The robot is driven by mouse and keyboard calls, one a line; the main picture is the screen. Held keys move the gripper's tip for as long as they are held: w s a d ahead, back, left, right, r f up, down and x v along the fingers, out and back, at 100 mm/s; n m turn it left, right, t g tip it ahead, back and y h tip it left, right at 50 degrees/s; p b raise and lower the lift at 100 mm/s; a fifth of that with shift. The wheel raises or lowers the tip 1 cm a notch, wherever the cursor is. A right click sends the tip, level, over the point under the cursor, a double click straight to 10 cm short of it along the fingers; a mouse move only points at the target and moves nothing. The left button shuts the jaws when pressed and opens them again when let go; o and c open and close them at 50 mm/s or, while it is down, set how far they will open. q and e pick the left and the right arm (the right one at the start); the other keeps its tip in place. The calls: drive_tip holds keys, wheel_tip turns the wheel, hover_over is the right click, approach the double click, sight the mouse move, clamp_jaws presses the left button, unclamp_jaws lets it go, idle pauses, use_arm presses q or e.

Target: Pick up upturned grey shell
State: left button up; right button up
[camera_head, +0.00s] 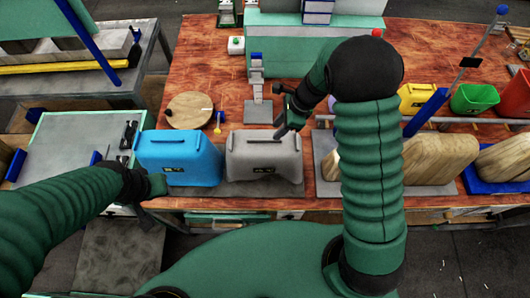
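The grey shell (264,172) stands on a dark mat near the table's front edge, right of the blue shell (180,165). It has a slot-like handle along its top and a small label on its front. My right gripper (284,118) is above the back right part of the grey shell's top. It looks open and empty, and I cannot tell whether it touches the shell. My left gripper (134,165) is at the left side of the blue shell, partly hidden by its own wrist; its fingers do not show clearly.
Wooden shells (437,158) stand to the right. Yellow (417,97), green (474,99) and red bins are at the back right.

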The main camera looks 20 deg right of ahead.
sight(268, 139)
drive_tip(key=x, duration=0.2)
drive_tip(key=p+x, duration=0.1)
drive_tip(key=x, duration=0.1)
drive_tip(key=p+x, duration=0.1)
drive_tip(key=x, duration=0.1)
drive_tip(key=shift+w+a+r, duration=0.1)
drive_tip(key=shift+a, duration=0.2)
drive_tip(key=shift+d, duration=0.15)
drive_tip(key=shift+f, duration=0.25)
clamp_jaws()
idle(0.9)
